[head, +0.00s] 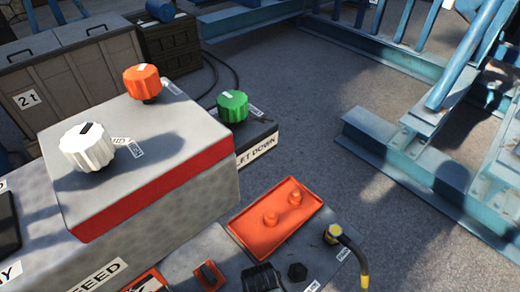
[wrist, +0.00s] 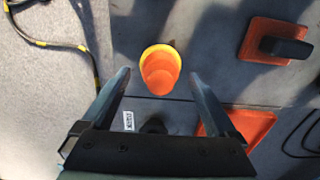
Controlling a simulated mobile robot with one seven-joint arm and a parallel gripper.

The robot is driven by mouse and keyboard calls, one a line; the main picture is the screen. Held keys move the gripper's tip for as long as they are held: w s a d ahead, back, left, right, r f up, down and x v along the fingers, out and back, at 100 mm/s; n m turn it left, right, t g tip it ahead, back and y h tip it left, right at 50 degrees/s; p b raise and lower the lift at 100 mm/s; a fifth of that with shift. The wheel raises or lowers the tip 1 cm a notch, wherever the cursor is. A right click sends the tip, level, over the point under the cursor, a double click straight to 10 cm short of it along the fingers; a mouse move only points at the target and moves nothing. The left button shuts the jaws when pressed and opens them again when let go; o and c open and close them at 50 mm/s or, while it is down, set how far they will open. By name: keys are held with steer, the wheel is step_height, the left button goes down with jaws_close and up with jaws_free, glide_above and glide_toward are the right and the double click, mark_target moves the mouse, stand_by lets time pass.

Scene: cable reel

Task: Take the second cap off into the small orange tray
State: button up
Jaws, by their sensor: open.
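In the wrist view an orange cap (wrist: 160,78) with a yellow rim stands ahead of my gripper (wrist: 158,76), lined up between the fingertips. My gripper is open, its two dark fingers apart on either side in the picture. I cannot tell how far the cap is from the fingers. Part of an orange tray (wrist: 255,122) shows behind the right finger. My gripper is not in the head view.
A grey box with a red band (head: 160,185) carries white (head: 86,147) and orange (head: 142,82) knobs. A green knob (head: 232,106) stands behind it. A yellow fitting with a dark cable (head: 333,233) is right of the tray. An orange plate with a black handle (wrist: 285,46) is at upper right.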

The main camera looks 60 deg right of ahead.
jaws_close()
stand_by(0.3)
